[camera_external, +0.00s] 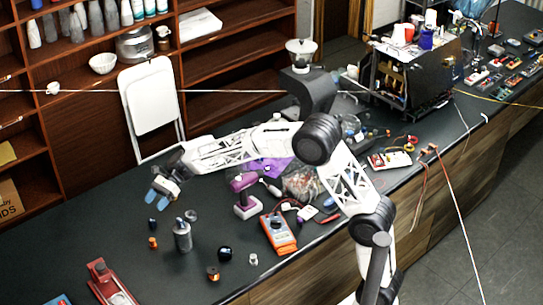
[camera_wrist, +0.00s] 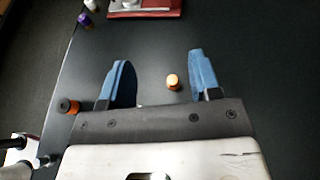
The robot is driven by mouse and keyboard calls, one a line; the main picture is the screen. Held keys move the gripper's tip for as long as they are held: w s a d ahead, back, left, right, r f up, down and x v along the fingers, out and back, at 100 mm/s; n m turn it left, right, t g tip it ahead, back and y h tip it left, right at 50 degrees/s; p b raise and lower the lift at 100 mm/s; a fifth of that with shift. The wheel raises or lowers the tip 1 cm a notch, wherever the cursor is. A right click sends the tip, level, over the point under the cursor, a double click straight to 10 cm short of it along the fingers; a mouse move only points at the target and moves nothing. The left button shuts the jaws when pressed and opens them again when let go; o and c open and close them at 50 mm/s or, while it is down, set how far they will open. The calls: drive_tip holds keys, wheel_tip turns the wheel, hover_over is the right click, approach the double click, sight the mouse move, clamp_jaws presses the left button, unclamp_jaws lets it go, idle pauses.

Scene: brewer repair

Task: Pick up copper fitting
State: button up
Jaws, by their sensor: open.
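A small orange copper-coloured fitting (camera_wrist: 173,82) with a pale top stands on the dark counter in the wrist view. It appears between my gripper's two blue fingertips (camera_wrist: 158,78), closer to the right one, with clear space around it. My gripper (camera_external: 157,199) is open and empty, above the left part of the counter in the external view. A small orange piece (camera_external: 153,242) lies below it there, likely the same fitting. A second orange and black piece (camera_wrist: 68,106) sits left of the left finger in the wrist view. A dark and copper-coloured piece (camera_external: 213,274) stands near the front edge.
A grey bottle (camera_external: 182,237), a black round piece (camera_external: 225,254) and a silver piece (camera_external: 253,259) stand nearby. A red tool (camera_external: 108,284) is at lower left.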

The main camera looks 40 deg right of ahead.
approach(150, 247)
drive_tip(key=shift+s+a+r, duration=0.2)
drive_tip(key=shift+a+r, duration=0.05)
drive_tip(key=shift+a, duration=0.2)
drive_tip(key=shift+s+a+r, duration=0.2)
drive_tip(key=shift+s+a, duration=0.05)
drive_tip(key=shift+a, duration=0.2)
drive_tip(key=shift+x, duration=1.25)
drive_tip(key=shift+a, duration=0.15)
drive_tip(key=shift+x, duration=2.5)
drive_tip(key=shift+w, duration=0.1)
drive_tip(key=c, duration=1)
